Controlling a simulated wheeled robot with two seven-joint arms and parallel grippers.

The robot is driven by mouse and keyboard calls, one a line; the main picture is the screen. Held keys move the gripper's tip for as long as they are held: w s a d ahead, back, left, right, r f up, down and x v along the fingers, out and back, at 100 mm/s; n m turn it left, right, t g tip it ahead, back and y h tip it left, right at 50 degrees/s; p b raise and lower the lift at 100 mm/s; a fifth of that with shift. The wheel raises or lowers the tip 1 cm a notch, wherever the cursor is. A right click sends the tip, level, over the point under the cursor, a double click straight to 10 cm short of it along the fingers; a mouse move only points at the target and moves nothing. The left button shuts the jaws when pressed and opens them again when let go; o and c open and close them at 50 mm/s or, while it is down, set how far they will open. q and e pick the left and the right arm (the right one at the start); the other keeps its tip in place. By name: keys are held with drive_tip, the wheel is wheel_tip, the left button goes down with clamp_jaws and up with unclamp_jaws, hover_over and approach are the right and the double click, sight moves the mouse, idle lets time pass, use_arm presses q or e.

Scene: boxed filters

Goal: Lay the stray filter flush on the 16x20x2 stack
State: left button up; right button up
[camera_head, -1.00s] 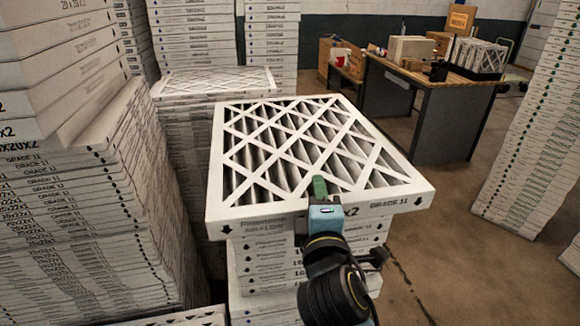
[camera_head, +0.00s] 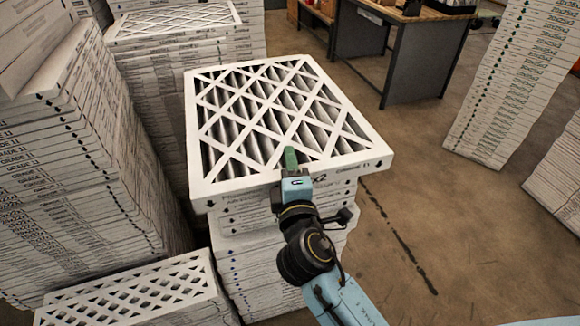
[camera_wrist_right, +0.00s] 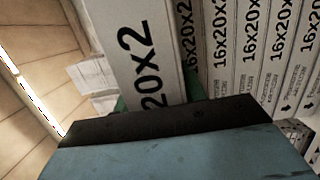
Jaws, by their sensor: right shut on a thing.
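The stray filter (camera_head: 262,118), a white frame with a lattice over grey pleats, lies roughly level over the 16x20x2 stack (camera_head: 280,262). My right gripper (camera_head: 290,163) is shut on the middle of its front edge. In the right wrist view the held filter (camera_wrist_right: 145,50), lettered "20x2", stands out nearer the camera than the stack's labelled edges (camera_wrist_right: 225,60) and is slightly turned from them. In the head view it overhangs the stack at the front and right. Whether its underside touches the stack is hidden. My left gripper is out of view.
Taller filter stacks stand at the left (camera_head: 90,160) and behind (camera_head: 190,75). A low lattice-topped stack (camera_head: 135,290) is at the front left. A workbench (camera_head: 410,60) is at the back, another stack (camera_head: 520,80) at the right. Open floor (camera_head: 430,210) lies to the right.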

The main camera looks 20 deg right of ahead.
drive_tip(key=shift+f, duration=0.15)
drive_tip(key=o, duration=1.1)
drive_tip(key=shift+o, duration=0.2)
drive_tip(key=shift+s, duration=0.25)
drive_tip(key=s+a+b, duration=0.2)
drive_tip(key=s+b, duration=0.1)
drive_tip(key=s, duration=0.8)
drive_tip(key=shift+s, duration=0.2)
